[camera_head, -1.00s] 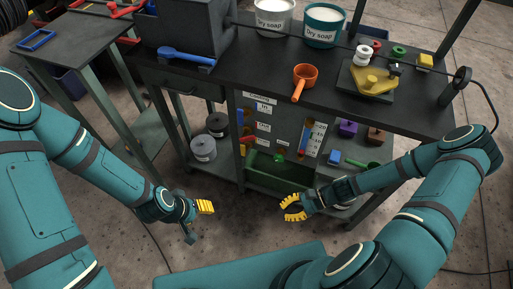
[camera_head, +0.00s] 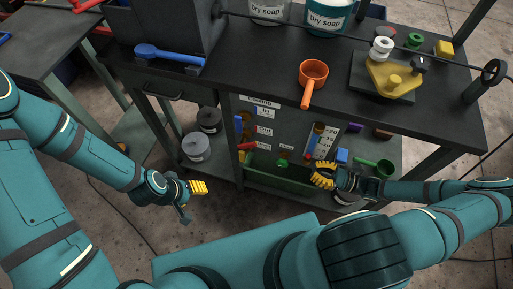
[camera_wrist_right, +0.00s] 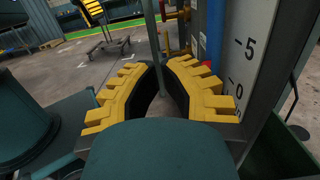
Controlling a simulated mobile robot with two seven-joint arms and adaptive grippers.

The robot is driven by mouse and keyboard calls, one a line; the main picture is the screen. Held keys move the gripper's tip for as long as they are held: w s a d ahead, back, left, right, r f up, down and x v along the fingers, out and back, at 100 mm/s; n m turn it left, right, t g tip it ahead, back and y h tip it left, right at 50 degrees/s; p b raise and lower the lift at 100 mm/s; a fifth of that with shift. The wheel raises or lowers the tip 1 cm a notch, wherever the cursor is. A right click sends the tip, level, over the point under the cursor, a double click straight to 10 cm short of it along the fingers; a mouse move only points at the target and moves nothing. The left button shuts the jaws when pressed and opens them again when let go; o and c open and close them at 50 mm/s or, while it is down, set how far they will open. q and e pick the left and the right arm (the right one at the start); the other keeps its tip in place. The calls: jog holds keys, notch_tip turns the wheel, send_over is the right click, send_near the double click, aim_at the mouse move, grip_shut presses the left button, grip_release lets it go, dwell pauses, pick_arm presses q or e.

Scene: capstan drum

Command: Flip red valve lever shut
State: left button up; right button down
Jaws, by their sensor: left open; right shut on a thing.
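A small red lever (camera_head: 247,146) shows at the left of the panel under the bench top, beside yellow and blue parts. It looks slightly tilted; its exact setting is too small to tell. My right gripper (camera_head: 322,175) is in front of the panel's lower right, below the scale plate (camera_head: 323,142) and apart from the red lever. In the right wrist view its yellow fingers (camera_wrist_right: 160,88) close around a thin grey upright bar (camera_wrist_right: 153,45). My left gripper (camera_head: 197,187) is open and empty over the floor, left of the green trough (camera_head: 275,178).
The bench top (camera_head: 250,75) carries an orange scoop (camera_head: 312,80), a blue scoop (camera_head: 168,54), soap tubs (camera_head: 327,17) and a yellow part (camera_head: 392,76). Grey weights (camera_head: 196,147) stand on the lower shelf.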

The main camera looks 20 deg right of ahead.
aim_at(254, 146)
pick_arm(q)
jog(key=shift+s, duration=0.1)
pick_arm(e)
jog(key=shift+s, duration=0.1)
pick_arm(q)
jog(key=shift+w+f+b, duration=0.3)
jog(key=shift+f+b, duration=0.65)
pick_arm(e)
jog(key=x, duration=2)
pick_arm(q)
notch_tip(254, 146, up, 16)
jog(key=w+p, duration=0.1)
jog(key=p, duration=1.5)
jog(key=shift+a+r+t, duration=0.2)
jog(key=shift+a+t, duration=0.05)
jog(key=shift+t, duration=0.05)
pick_arm(e)
jog(key=shift+w+a+r+g+h, duration=0.2)
jog(key=shift+r+g+h, duration=0.25)
jog(key=shift+r+h, duration=0.2)
jog(key=shift+w+a+r+g+h, duration=0.2)
jog(key=shift+r+g+h, duration=0.2)
jog(key=shift+r+h, duration=0.2)
jog(key=shift+w+a+r+g+h, duration=0.1)
jog(key=shift+a+r+g+h, duration=0.15)
jog(key=shift+r+g+h, duration=0.3)
